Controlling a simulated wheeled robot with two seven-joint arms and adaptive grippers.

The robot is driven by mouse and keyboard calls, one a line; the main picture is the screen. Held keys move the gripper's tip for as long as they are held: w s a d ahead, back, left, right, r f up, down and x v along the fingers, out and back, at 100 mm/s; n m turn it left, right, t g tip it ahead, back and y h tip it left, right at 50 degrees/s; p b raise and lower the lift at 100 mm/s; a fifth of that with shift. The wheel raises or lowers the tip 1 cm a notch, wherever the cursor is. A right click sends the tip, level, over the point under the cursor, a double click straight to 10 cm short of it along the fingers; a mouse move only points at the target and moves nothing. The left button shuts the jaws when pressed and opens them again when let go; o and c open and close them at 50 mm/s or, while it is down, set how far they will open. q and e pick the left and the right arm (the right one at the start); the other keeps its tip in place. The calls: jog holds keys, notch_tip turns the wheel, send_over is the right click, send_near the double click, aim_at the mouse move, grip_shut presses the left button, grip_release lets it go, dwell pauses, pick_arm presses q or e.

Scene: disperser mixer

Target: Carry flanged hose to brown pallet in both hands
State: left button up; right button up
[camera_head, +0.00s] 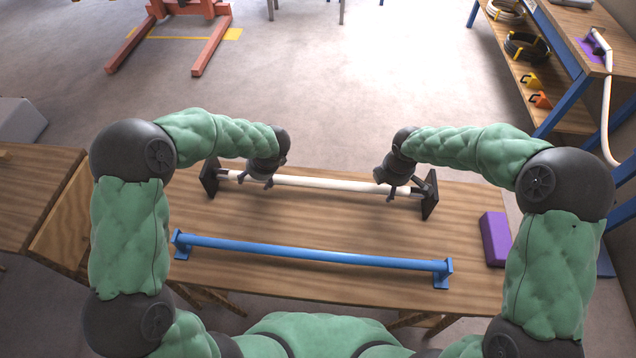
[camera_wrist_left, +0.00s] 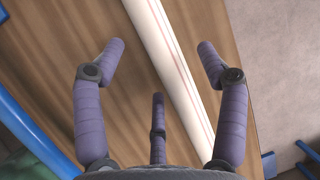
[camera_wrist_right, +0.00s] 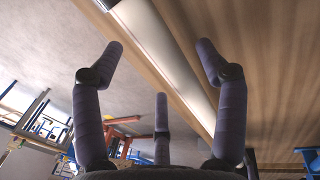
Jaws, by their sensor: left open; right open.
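The flanged hose (camera_head: 325,182) is a white tube with a black flange at each end. It lies across the far part of a wooden table. My left gripper (camera_head: 258,182) is over the tube's left part, near the left flange. In the left wrist view the open fingers (camera_wrist_left: 161,50) straddle the white tube (camera_wrist_left: 172,70), apart from it. My right gripper (camera_head: 388,192) is over the tube's right part, near the right flange. In the right wrist view its open fingers (camera_wrist_right: 160,48) are on both sides of the tube (camera_wrist_right: 170,65). I see no brown pallet for certain.
A blue bar (camera_head: 310,253) with end plates lies on the near part of the table (camera_head: 330,222). A purple block (camera_head: 495,239) is at its right edge. A blue-legged shelf stands at the right, an orange pallet jack (camera_head: 205,55) far back. Open floor lies beyond the table.

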aim_at(388, 187)
pick_arm(q)
jog(key=shift+x, duration=1.6)
pick_arm(e)
jog(key=shift+w+f, duration=0.15)
jog(key=shift+f, duration=0.65)
jog(key=shift+w+f, duration=0.1)
jog(key=shift+f, duration=0.65)
pick_arm(q)
jog(key=shift+c, duration=0.3)
pick_arm(e)
jog(key=shift+c, duration=0.3)
pick_arm(q)
grip_shut()
pick_arm(e)
grip_shut()
pick_arm(q)
jog(key=shift+r, duration=0.15)
pick_arm(e)
jog(key=shift+w+r, duration=0.1)
